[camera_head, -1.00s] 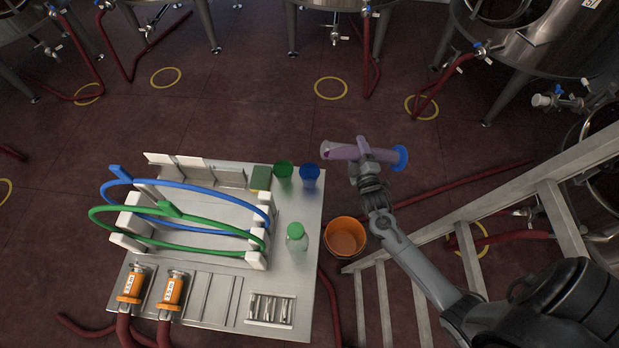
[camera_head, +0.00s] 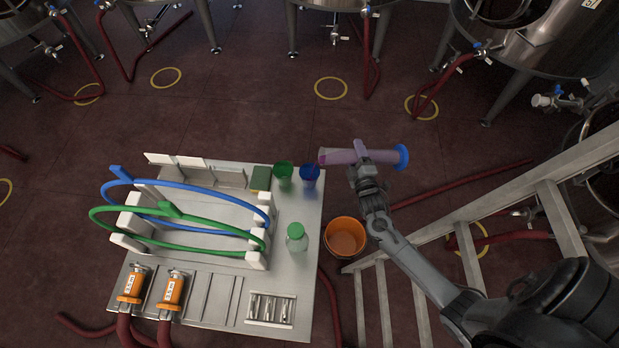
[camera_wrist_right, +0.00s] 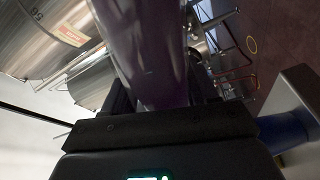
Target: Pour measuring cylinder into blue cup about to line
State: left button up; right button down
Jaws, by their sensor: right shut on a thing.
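The measuring cylinder (camera_head: 385,157) is clear with purple liquid and a blue base. It lies about level, its base to the right and its mouth to the left, beside and above the blue cup. My right gripper (camera_head: 361,153) is shut around its middle. The blue cup (camera_head: 310,177) stands at the table's back right corner. A thin purple streak shows between the mouth and the cup; the cup's level and line are too small to read. The right wrist view shows the cylinder (camera_wrist_right: 150,50) close up and the blue cup (camera_wrist_right: 284,132) at the right. My left gripper is not in view.
A green cup (camera_head: 283,173) stands just left of the blue cup. An orange bucket (camera_head: 345,236) is right of the table. A hose rack fills the table's left side.

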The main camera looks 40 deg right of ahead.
jog(key=shift+r, duration=0.2)
jog(key=shift+r+n+p, duration=0.1)
jog(key=shift+n+p, duration=0.2)
jog(key=shift+p, duration=0.15)
jog(key=shift+r, duration=0.1)
jog(key=shift+r+n+p, duration=0.3)
jog(key=shift+r+p, duration=0.1)
jog(key=shift+p, duration=0.75)
dwell(3.0)
jog(key=shift+r+p, duration=0.1)
jog(key=shift+p, duration=0.2)
dwell(2.8)
